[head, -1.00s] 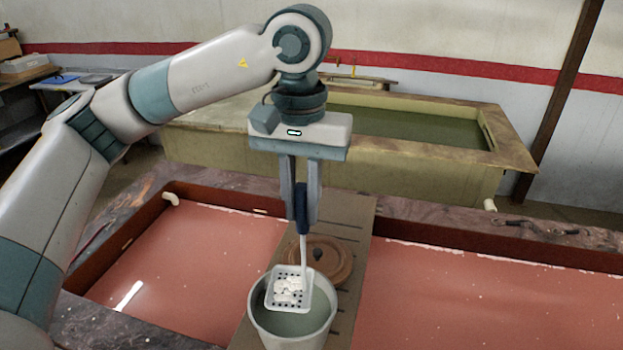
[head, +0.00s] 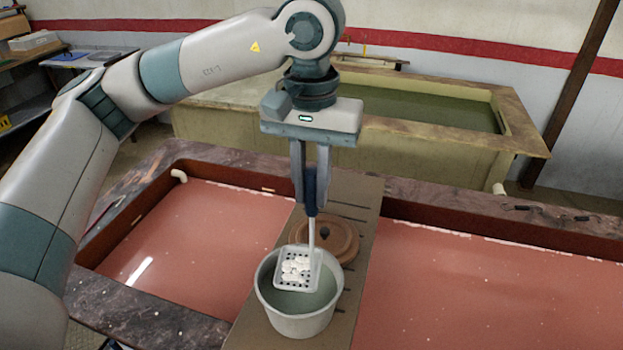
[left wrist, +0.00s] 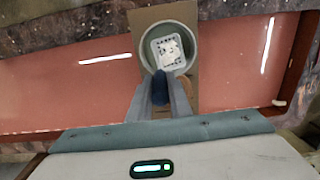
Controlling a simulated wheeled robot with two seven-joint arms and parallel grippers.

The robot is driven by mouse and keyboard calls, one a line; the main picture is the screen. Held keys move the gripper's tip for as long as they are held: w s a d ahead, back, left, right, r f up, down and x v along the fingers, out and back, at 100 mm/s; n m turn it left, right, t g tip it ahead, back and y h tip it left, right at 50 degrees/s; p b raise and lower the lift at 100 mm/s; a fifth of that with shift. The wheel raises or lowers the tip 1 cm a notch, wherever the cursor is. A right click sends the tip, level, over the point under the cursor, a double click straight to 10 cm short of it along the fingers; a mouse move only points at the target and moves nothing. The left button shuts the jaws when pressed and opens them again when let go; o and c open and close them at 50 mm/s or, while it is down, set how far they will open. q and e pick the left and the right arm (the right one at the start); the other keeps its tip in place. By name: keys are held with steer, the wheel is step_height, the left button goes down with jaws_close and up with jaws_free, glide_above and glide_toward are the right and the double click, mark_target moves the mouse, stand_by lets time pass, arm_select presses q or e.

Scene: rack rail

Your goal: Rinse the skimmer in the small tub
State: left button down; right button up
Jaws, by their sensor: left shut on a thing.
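My left gripper (head: 311,192) is shut on the dark blue handle of the skimmer (head: 297,268) and points straight down. The skimmer's pale perforated head carries several white lumps. It hangs tilted over the small tub (head: 300,327), within its rim outline in the head view. I cannot tell whether the skimmer's lower edge touches the greenish water (head: 305,301). In the left wrist view the skimmer head (left wrist: 167,50) also shows inside the outline of the tub's round rim, beyond my left gripper (left wrist: 160,95). My right gripper is not in view.
The tub stands on a brown slotted board (head: 353,215) laid across a big trough of pinkish liquid (head: 470,290). A round brown lid (head: 343,240) with a dark knob lies behind the tub. A yellowish tank (head: 440,160) of green water stands farther back.

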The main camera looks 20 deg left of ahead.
mark_target(311, 215)
arm_select(q)
steer(key=shift+f, duration=0.75)
step_height(311, 215, down, 8)
steer(key=b, duration=0.8)
steer(key=shift+r, duration=0.3)
steer(key=shift+r, duration=0.45)
steer(key=shift+f+b, duration=0.15)
steer(key=shift+b, duration=0.2)
steer(key=shift+f+b, duration=0.9)
steer(key=shift+b, duration=0.05)
steer(key=shift+r, duration=0.15)
